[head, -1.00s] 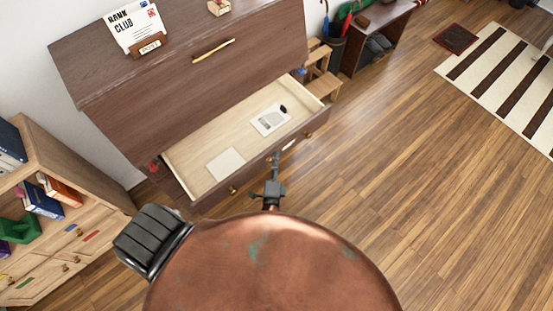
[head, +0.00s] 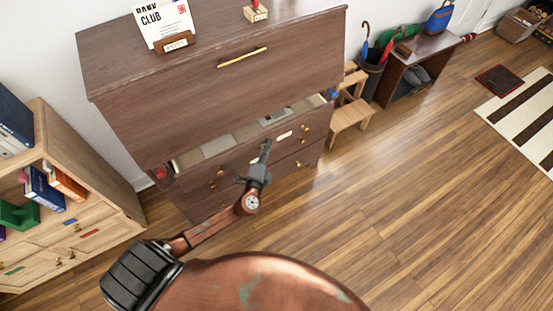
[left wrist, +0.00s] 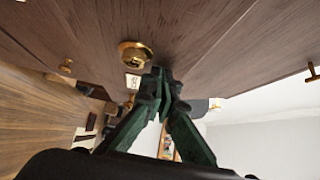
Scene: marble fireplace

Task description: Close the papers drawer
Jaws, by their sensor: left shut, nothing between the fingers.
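The papers drawer (head: 238,162) is the upper drawer of a dark brown wooden dresser (head: 185,120). It stands partly open, with a narrow strip of its pale inside and some papers (head: 216,147) showing. My left gripper (head: 266,146) is shut and empty, with its fingertips at the middle of the drawer front, just left of a small pale label (head: 285,135). In the left wrist view the closed fingertips (left wrist: 160,76) are close to dark wood beside a brass knob (left wrist: 135,54). Whether they touch the wood is unclear. My right gripper is out of view.
More drawers with brass knobs lie below. A card holder (head: 174,42) stands on the dresser top. A pale wooden bookcase (head: 80,180) is at left, a wooden step stool (head: 352,115) and umbrella stand (head: 369,75) at right. The wood floor (head: 400,190) at right is clear.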

